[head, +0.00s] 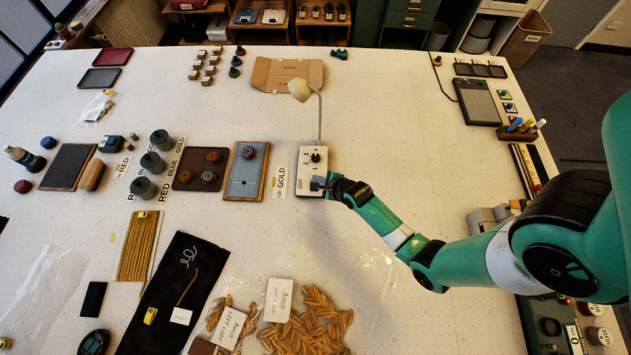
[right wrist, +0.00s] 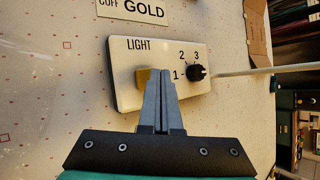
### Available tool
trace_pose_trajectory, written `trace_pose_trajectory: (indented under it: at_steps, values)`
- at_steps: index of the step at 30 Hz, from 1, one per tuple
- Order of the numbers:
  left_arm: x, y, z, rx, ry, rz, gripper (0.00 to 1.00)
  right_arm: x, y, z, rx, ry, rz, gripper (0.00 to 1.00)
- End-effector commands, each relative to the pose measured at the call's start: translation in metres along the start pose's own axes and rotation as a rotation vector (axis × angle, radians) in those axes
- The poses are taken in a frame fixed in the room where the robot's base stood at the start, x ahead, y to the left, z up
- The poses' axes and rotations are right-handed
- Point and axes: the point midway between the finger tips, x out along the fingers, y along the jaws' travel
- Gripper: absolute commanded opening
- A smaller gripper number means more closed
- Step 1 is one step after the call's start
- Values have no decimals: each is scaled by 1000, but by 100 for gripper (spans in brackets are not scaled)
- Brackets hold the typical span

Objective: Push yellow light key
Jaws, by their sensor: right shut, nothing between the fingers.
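The white light panel (head: 306,155) lies on the table near the middle in the head view, and it fills the centre of the right wrist view (right wrist: 123,88). It is marked LIGHT and has a black knob (right wrist: 196,72) with numbers around it. The yellow key (right wrist: 142,76) sits left of the knob, partly hidden behind my fingers. My right gripper (right wrist: 160,73) is shut and empty, its tips over the key; I cannot tell whether they touch it or whether it is pressed. In the head view my right gripper (head: 319,184) covers the panel's lower part. My left gripper is out of view.
A small lamp (head: 300,90) on a thin stem stands behind the panel. A GOLD label (head: 281,183) and a blue board (head: 244,171) lie left of it. Gold leaf pieces (head: 310,322) lie towards the front. The table right of the panel is largely clear.

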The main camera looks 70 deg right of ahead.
Motion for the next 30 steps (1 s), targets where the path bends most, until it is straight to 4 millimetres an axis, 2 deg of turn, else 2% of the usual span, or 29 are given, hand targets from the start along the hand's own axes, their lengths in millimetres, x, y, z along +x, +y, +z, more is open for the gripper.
trace_pose_trajectory:
  at_steps: [7,30]
  values:
    - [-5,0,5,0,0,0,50,7,5,-5,0,1,1,0]
    - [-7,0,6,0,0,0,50,9,6,-6,0,0,0,0]
